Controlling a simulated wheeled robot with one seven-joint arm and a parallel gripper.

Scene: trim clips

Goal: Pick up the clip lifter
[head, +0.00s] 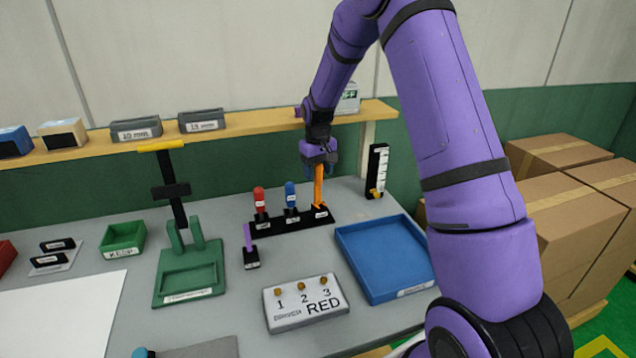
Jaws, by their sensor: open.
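My gripper (319,165) points down over a black rack (285,224) on the grey table. Its jaws are at the top of an orange upright tool (319,187) in the rack's right slot, likely the clip lifter, though its label is too small to read. The jaws are open, and I cannot tell whether they touch the tool. A red-handled tool (259,197) and a blue-handled tool (290,194) stand in the other slots. A purple upright piece (248,237) stands in its own small black holder in front of the rack.
A green stand with a black upright and yellow top bar (162,147) rises at left. A wooden shelf (80,150) with small bins runs behind, close to my wrist.

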